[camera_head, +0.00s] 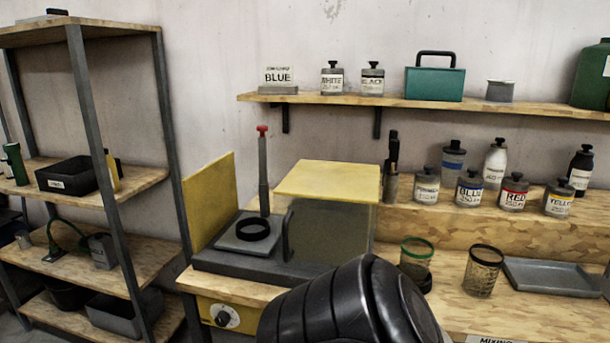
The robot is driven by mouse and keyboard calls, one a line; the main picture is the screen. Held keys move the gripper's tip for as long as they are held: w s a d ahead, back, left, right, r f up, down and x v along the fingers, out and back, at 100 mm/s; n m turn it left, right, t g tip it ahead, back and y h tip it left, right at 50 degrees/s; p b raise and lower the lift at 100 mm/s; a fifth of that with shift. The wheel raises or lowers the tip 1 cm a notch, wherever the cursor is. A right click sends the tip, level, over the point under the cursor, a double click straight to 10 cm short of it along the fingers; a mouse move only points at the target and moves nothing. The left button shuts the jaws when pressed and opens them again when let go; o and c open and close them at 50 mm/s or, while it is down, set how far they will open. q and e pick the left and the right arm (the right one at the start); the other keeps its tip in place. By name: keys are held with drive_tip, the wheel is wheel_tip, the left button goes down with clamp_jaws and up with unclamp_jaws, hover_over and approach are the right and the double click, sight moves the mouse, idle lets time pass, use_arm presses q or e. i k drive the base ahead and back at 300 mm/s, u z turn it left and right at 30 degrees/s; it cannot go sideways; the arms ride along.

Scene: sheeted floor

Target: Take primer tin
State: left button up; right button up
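No label that I can clearly read as primer shows. A grey tin (427,185) with a black knob and a pale label too small to read stands at the left end of the bench's raised ledge. To its right are tins marked blue (469,189), red (514,193) and yellow (559,201). Behind them stand a blue-banded bottle (453,160), a white bottle (495,165) and a black bottle (580,170) with a pale label. White (332,79) and black (372,80) tins stand on the wall shelf. Neither of my grippers shows.
A machine with a yellow lid (330,181) stands on the bench's left part. A green-rimmed cup (415,259), a mesh cup (482,271) and a grey tray (556,278) are in front of the ledge. A rack (90,190) is at left. A black rounded shape blocks the bottom centre.

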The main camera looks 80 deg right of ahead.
sight(424, 192)
drive_tip(key=k, duration=0.75)
drive_tip(key=z, duration=0.8)
